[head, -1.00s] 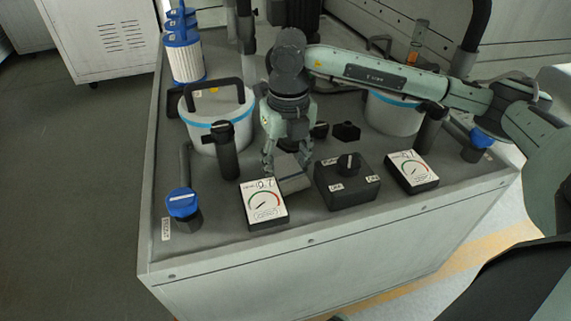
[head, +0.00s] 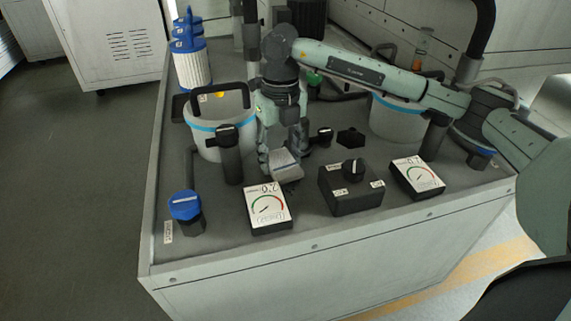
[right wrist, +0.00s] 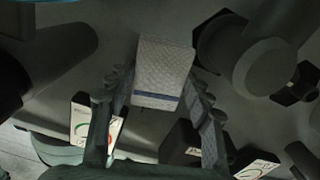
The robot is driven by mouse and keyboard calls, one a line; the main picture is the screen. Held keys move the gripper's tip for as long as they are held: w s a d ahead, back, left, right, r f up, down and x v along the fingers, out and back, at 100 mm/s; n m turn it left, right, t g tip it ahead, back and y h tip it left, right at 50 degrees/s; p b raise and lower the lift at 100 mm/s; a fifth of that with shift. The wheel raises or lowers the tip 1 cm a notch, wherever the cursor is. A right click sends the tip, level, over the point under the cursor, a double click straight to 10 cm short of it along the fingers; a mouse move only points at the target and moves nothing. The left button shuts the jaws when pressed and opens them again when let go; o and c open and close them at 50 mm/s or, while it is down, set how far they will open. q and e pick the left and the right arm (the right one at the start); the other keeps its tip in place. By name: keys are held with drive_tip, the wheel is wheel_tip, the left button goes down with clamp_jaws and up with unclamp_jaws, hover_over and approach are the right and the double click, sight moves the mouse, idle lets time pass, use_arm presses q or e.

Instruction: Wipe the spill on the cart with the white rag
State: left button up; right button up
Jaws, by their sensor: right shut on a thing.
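My right gripper (head: 277,165) points down over the cart top (head: 330,225) and is shut on the white rag (head: 287,169). In the right wrist view the rag (right wrist: 163,70) is a pale, textured block with a blue stripe, between the fingers of the gripper (right wrist: 160,95). The rag is low, at or just above the cart surface, behind the left gauge; I cannot tell whether it touches. A dark patch shows on the surface by the rag's front edge, but I cannot tell spill from shadow. My left gripper is not in view.
The left gauge (head: 267,207), black switch box (head: 350,187) and right gauge (head: 417,178) line the front. A blue-capped valve (head: 185,205), dark upright handle (head: 229,155) and white canister (head: 205,137) stand left. Another canister (head: 395,118) stands behind at right.

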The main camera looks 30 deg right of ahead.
drive_tip(key=shift+w+d, duration=0.35)
drive_tip(key=shift+w, duration=0.3)
drive_tip(key=shift+w+d, duration=0.1)
drive_tip(key=shift+d, duration=0.1)
drive_tip(key=shift+d+r, duration=0.1)
drive_tip(key=shift+r, duration=0.35)
drive_tip(key=shift+c, duration=1.1)
wheel_tip(320, 180, up, 2)
drive_tip(key=shift+r+p, duration=0.25)
drive_tip(key=shift+p, duration=0.9)
drive_tip(key=shift+c, duration=0.5)
drive_tip(key=shift+r+p, duration=0.85)
drive_tip(key=shift+r, duration=0.5)
drive_tip(key=shift+a+f, duration=0.1)
drive_tip(key=shift+a, duration=0.1)
